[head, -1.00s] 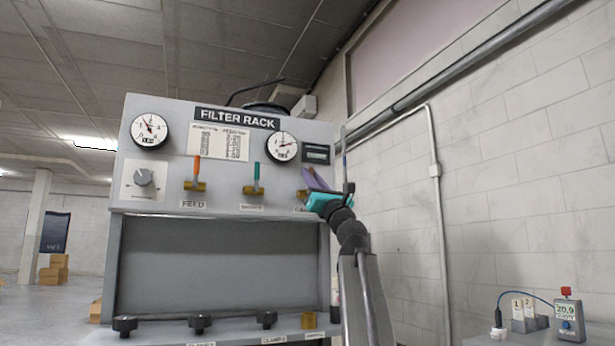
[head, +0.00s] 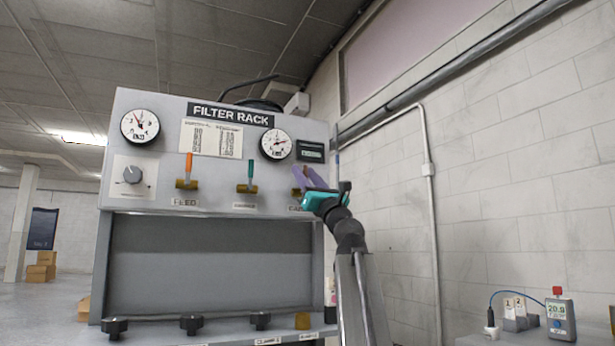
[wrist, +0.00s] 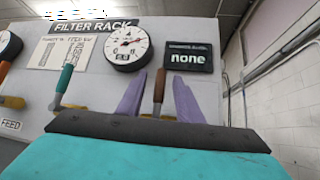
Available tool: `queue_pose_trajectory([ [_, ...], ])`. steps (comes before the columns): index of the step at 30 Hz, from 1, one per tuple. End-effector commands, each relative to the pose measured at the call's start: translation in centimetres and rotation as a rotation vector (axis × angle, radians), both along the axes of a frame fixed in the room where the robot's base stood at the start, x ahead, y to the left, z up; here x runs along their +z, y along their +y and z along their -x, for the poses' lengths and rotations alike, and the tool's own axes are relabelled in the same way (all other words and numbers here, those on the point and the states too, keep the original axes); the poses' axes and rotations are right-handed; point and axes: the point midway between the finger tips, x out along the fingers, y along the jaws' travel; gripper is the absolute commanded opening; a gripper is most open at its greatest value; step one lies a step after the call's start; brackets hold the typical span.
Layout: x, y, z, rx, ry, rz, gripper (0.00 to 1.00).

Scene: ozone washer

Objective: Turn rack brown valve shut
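The brown valve handle (wrist: 159,88) stands upright on the rack panel in the wrist view, on a brass body partly hidden by my gripper. My gripper (wrist: 157,92) has its two purple fingers apart, one on each side of the brown handle, with gaps visible on both sides. In the head view my gripper (head: 304,178) is at the right valve position of the filter rack (head: 140,205) and hides the brown handle there. Whether the fingertips touch the panel cannot be told.
An orange-handled valve (head: 188,168) and a green-handled valve (head: 250,175) stand upright to the left. Two round gauges (head: 140,127) (head: 275,144) and a small display (wrist: 188,57) reading "none" are above. Black knobs (head: 191,323) line the lower shelf. A wall is at right.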

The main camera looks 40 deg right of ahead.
Motion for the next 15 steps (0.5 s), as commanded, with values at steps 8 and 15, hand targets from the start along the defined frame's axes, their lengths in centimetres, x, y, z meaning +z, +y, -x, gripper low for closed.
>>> queue_pose_trajectory([
  [8, -0.3, 0.0, 0.3, 0.001, 0.001, -0.001, 0.33],
  [15, -1.3, 0.2, 1.2, 0.002, 0.001, -0.001, 0.33],
])
